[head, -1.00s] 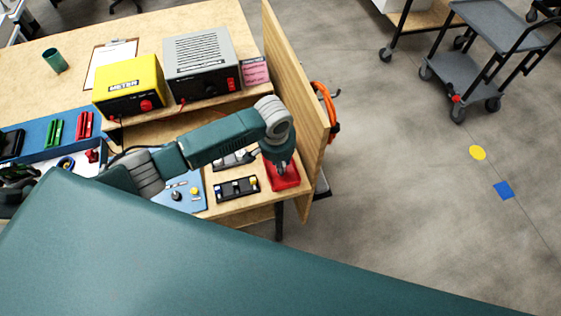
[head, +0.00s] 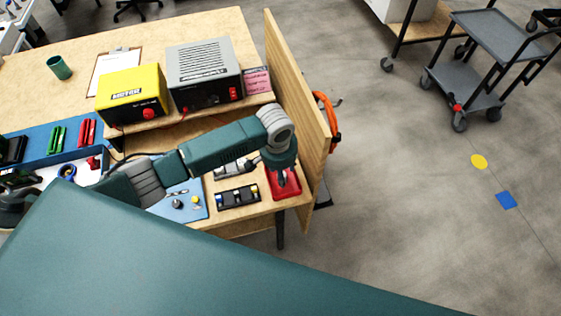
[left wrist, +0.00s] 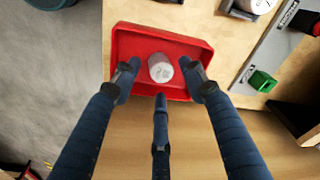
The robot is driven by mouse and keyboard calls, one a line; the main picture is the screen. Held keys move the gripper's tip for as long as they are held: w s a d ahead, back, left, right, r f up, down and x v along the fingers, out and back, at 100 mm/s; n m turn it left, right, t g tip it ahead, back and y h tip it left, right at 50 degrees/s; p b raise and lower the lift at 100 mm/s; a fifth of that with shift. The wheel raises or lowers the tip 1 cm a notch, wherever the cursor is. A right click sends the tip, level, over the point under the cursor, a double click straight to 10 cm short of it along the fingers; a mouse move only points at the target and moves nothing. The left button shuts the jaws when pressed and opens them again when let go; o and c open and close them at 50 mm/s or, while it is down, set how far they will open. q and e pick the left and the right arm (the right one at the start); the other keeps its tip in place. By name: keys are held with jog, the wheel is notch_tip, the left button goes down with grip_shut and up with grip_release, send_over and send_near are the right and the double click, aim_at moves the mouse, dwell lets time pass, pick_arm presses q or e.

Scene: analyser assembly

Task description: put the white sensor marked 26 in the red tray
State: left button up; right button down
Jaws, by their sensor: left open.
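The red tray (head: 294,193) sits at the right end of the bench, and it fills the middle of the left wrist view (left wrist: 190,48). A white cylindrical sensor (left wrist: 160,68) stands in the tray; no number on it can be read. My left gripper (head: 283,180) is over the tray. In the left wrist view its three fingers (left wrist: 160,84) are spread around the sensor, with gaps visible between them and it. The gripper hides the sensor in the head view. My right gripper is not in view.
A black holder (head: 238,197) with small parts and a blue mat (head: 185,211) lie left of the tray. An upright wooden panel (head: 302,105) stands right beside it. The yellow meter (head: 132,94) and grey unit (head: 205,72) stand on a shelf behind.

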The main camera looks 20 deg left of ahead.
pick_arm(q)
notch_tip(320, 180, up, 12)
jog(key=s+b, duration=0.1)
jog(key=shift+s+f, duration=0.15)
jog(key=shift+s, duration=0.1)
jog(key=shift+f, duration=0.1)
